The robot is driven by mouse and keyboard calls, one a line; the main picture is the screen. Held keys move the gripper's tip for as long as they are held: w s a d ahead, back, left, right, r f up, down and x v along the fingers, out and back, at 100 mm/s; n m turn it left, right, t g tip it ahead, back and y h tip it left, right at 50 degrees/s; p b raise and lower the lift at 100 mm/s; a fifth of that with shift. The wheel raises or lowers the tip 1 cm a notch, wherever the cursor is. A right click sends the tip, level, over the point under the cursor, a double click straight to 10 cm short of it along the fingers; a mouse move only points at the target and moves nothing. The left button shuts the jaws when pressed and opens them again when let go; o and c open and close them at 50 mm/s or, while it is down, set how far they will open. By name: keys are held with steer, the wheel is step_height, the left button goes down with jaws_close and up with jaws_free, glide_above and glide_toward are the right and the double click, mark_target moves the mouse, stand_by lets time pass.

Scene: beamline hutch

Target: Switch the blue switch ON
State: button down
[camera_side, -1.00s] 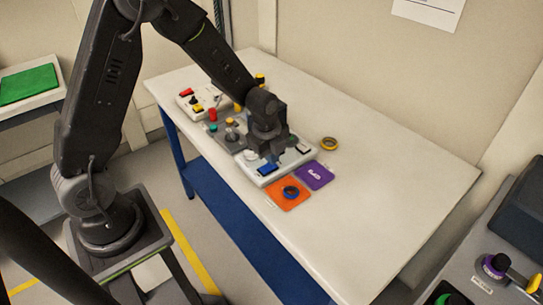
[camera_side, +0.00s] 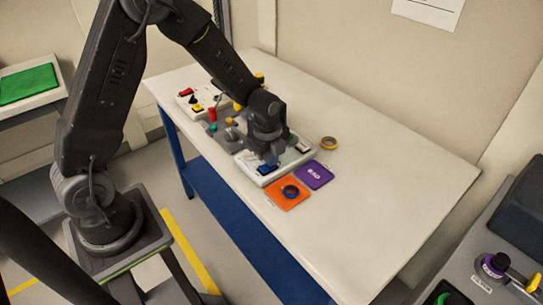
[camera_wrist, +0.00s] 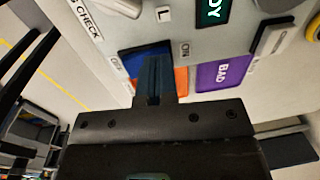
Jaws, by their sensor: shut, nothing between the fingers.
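The blue switch (camera_side: 266,170) is a blue rocker in a dark frame at the near edge of a light grey panel (camera_side: 283,168). In the wrist view the blue switch (camera_wrist: 130,64) shows only partly, left of my fingers, with an OFF label (camera_wrist: 115,63) on its left and an ON label (camera_wrist: 185,50) on its right. My gripper (camera_side: 270,160) is shut and empty, pointing down. In the wrist view my gripper's fingertips (camera_wrist: 154,62) overlap the switch and hide its middle and right part. I cannot tell whether they touch it or which way the rocker is tilted.
An orange mat (camera_side: 276,200) with a dark blue ring and a purple BAD mat (camera_side: 315,175) lie beside the panel. A tape roll (camera_side: 329,143) lies behind. Other controls with knobs and buttons stand on the table to the left. The table's right part is clear.

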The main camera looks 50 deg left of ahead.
steer(key=shift+s+r, duration=0.25)
steer(key=shift+s, duration=0.3)
step_height(320, 180, up, 14)
steer(key=w, duration=0.2)
stand_by(0.3)
steer(key=s+d+r+n+t, duration=0.2)
steer(key=s+r+n, duration=0.2)
steer(key=s+n, duration=0.5)
steer(key=s+d+r+n+t, duration=0.1)
steer(key=s+r+n+t, duration=0.1)
steer(key=s+r+n, duration=0.3)
steer(key=s+n, duration=0.4)
steer(key=s, duration=0.3)
steer(key=shift+d+r+t, duration=0.15)
steer(key=shift+d+t, duration=0.15)
steer(key=shift+d, duration=0.1)
